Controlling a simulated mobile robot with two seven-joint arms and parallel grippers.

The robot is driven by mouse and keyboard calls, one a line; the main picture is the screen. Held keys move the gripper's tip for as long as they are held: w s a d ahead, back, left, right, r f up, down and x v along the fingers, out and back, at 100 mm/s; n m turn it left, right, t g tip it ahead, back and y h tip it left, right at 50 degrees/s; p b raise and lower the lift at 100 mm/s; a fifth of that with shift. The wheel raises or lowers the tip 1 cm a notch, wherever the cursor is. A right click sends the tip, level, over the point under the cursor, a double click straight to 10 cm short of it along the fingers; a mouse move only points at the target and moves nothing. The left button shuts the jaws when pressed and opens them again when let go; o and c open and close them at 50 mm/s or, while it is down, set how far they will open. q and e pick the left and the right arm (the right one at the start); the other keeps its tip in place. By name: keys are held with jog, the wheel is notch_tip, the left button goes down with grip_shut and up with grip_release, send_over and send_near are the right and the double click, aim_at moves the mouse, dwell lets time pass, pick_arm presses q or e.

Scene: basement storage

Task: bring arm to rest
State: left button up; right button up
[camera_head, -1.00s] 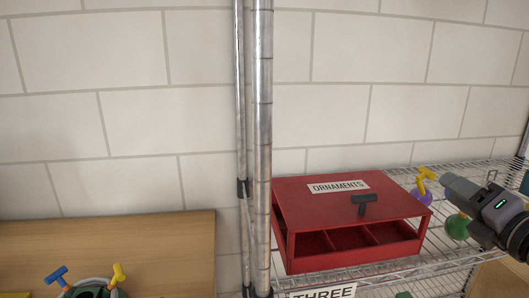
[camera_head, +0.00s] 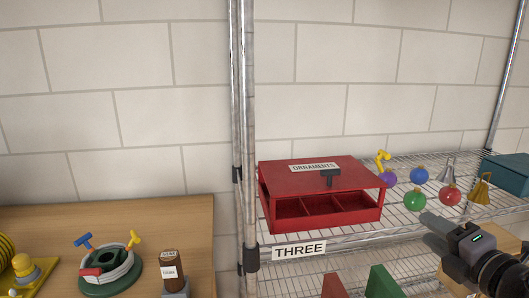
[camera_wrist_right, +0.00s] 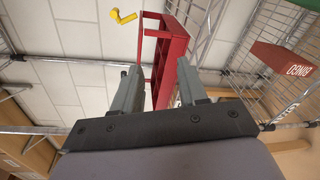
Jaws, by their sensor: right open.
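My right gripper (camera_head: 434,230) is at the lower right of the head view, in front of the wire shelf. In the right wrist view its two fingers (camera_wrist_right: 158,90) stand apart with nothing between them. Beyond them there is the red ornaments box (camera_wrist_right: 168,50). In the head view this red box (camera_head: 318,178) sits on the shelf, left of my gripper and apart from it. My left gripper does not show.
Several ornaments, among them a green ball (camera_head: 414,200) and a red ball (camera_head: 449,195), lie on the wire shelf (camera_head: 400,222) near my gripper. A metal post (camera_head: 248,140) stands left of the box.

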jog(key=s+a+f+m+g+p, duration=0.1)
jog(key=s+a+f+m, duration=0.15)
jog(key=f, duration=0.35)
jog(key=s+a+f+m+g+p, duration=0.1)
jog(key=s+a+f+m, duration=0.1)
jog(key=f+m, duration=0.3)
jog(key=s+a+f+m+g+p, duration=0.1)
jog(key=s+a+f+m, duration=0.15)
jog(key=f, duration=0.35)
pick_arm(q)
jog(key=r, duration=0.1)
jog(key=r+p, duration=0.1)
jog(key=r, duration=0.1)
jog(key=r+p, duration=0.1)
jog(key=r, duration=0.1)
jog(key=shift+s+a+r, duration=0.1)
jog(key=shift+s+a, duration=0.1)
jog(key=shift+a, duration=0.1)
pick_arm(e)
jog(key=s+a+f+m+g, duration=0.3)
jog(key=s+a+f+m, duration=0.5)
jog(key=s+f+m, duration=0.2)
jog(key=shift+s+a+f+m, duration=0.15)
jog(key=shift+s+f+m, duration=0.25)
jog(key=shift+s+f, duration=0.55)
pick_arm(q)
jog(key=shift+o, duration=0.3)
pick_arm(e)
jog(key=shift+s+r, duration=0.2)
jog(key=shift+r, duration=0.05)
